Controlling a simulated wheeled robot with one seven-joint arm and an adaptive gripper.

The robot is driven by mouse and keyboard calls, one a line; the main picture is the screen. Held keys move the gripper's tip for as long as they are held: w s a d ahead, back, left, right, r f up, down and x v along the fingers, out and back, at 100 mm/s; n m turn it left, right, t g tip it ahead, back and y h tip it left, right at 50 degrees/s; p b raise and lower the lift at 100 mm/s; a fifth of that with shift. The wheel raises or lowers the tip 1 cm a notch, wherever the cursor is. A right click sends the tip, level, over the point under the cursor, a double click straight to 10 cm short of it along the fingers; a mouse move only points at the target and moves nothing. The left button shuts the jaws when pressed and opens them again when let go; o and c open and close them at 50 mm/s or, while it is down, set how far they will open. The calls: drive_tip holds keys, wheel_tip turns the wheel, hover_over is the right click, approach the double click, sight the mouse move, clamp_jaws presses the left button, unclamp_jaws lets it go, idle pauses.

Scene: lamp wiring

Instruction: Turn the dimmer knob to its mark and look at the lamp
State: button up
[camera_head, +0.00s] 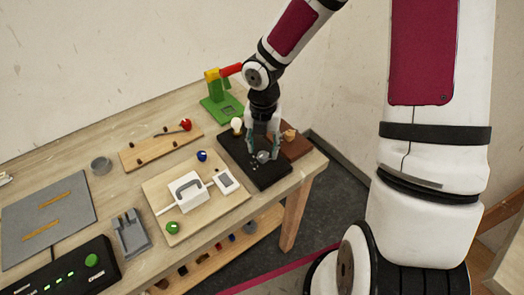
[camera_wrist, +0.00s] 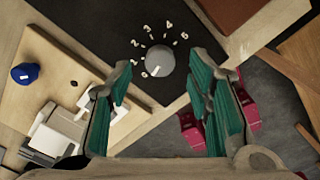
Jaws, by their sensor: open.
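The grey round dimmer knob (camera_head: 263,156) sits on a black panel (camera_head: 240,157) near the table's right end. In the wrist view the knob (camera_wrist: 160,60) has white numerals around its upper and left sides. A short white line on the knob seems to point down-left, near the lowest numeral. My gripper (camera_head: 263,147) is open, pointing down over the panel, with its teal fingers on either side of the knob. Whether they touch it I cannot tell. A pale bulb (camera_head: 237,125) stands at the panel's back left; I cannot tell if it is lit.
A wooden board with a white switch (camera_head: 187,190) lies left of the panel, with a blue knob (camera_head: 202,156) and a green one (camera_head: 173,227) near it. A green stand (camera_head: 222,107) is behind. A brown block (camera_head: 296,145) is to the right, near the table edge.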

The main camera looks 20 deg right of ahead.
sight(263, 158)
drive_tip(key=shift+f, duration=1.3)
drive_tip(key=shift+c, duration=0.5)
clamp_jaws()
